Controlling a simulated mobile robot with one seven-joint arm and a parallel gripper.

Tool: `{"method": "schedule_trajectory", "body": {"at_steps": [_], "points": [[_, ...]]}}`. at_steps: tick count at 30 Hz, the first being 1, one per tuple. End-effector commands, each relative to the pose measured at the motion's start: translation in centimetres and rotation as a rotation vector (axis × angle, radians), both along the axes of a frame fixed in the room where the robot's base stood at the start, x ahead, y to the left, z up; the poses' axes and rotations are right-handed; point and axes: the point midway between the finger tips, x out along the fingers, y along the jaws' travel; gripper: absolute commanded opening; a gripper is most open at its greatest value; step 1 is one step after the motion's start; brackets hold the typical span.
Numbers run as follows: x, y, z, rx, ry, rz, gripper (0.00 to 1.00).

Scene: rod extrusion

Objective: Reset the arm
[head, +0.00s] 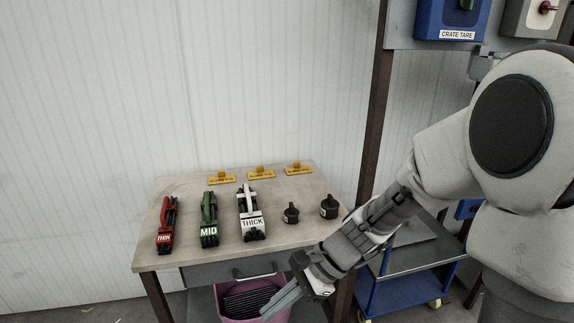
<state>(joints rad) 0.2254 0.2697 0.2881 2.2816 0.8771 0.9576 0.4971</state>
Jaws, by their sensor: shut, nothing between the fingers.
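My arm comes in from the right of the head view and reaches down and to the left. My gripper (280,303) is in front of the table's front right corner, low in the picture. Its fingers are shut with nothing between them. It appears over a pink bin (232,312), and the arm hides part of the table's right front leg area. I cannot tell how high the gripper is above the bin.
A table (290,190) holds red THIN (165,228), green MID (209,222) and white THICK (250,215) tools, two dark knobbed pieces (329,207) and yellow labelled holders (260,174). A blue cart (395,293) stands right. A blue CRATE TARE box (450,18) hangs above.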

Motion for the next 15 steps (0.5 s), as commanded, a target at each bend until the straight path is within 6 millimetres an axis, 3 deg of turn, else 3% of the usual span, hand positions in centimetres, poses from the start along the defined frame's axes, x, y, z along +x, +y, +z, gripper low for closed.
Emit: {"method": "schedule_trajectory", "body": {"at_steps": [15], "points": [[-4.5, -8.7, 7.9, -0.435, -0.597, 0.515, 0.00]]}}
